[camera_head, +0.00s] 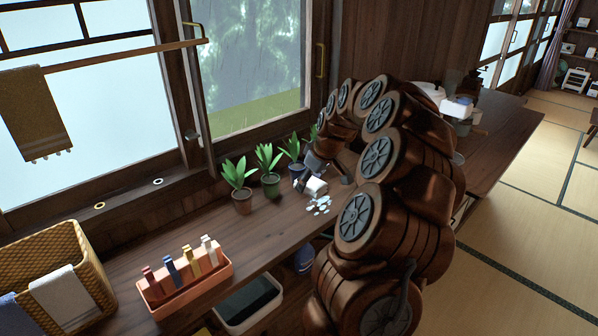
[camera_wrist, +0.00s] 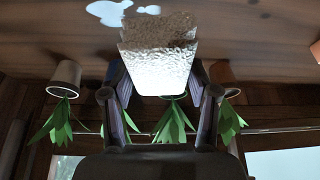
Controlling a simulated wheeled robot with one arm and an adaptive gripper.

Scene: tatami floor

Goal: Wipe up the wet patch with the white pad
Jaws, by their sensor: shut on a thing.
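The white pad (camera_head: 316,186) is held in my gripper (camera_head: 308,178) over the counter by the window, next to the potted plants. In the wrist view the pad (camera_wrist: 160,68) sits between the two fingers of my gripper (camera_wrist: 159,90); its upper part is shaded brown and rough. The wet patch (camera_head: 321,206) is a cluster of pale, shiny blobs on the wood, just in front of the pad. In the wrist view the patch (camera_wrist: 108,12) lies beyond the pad, partly hidden by it. I cannot tell whether the pad touches the counter.
Potted plants (camera_head: 242,200) stand in a row along the window side, close to my gripper. An orange tray (camera_head: 187,293) with several upright pegs and a wicker basket (camera_head: 88,256) are at the left. A dark-filled white bin (camera_head: 247,304) is below the counter edge. Bare counter lies between.

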